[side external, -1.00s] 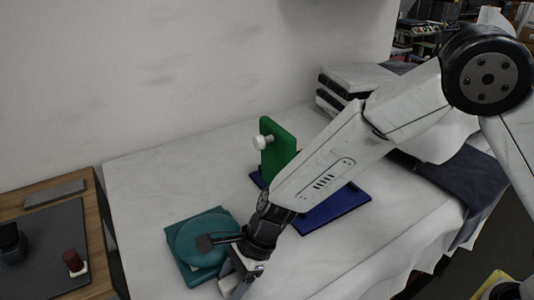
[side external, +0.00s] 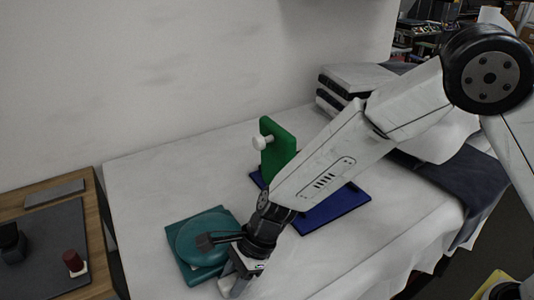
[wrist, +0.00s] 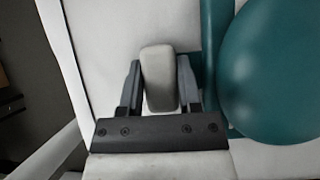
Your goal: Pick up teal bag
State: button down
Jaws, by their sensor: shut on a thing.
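The teal bag (side external: 188,240) lies on the white-covered table at the front left, a flat square part with a round, domed part on top. It also shows at the right edge of the wrist view (wrist: 285,70). My gripper (side external: 238,274) points down beside its right front edge. In the wrist view, my gripper's fingers (wrist: 160,88) are shut on a pale grey rounded block (wrist: 158,72). The teal bag is just right of the fingers. Whether the block is joined to the bag cannot be told. My wrist partly covers the bag in the side view.
A green upright panel (side external: 279,150) with a white knob (side external: 262,143) stands on a blue base (side external: 335,211) behind my forearm. A wooden side table (side external: 92,235) with a dark mat and a red-topped item (side external: 73,262) is at left. Stacked boxes are at back right.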

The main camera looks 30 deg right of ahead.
jog(key=shift+r, duration=0.9)
jog(key=s+d+r, duration=0.8)
jog(key=s+r, duration=0.3)
jog(key=shift+s, duration=0.25)
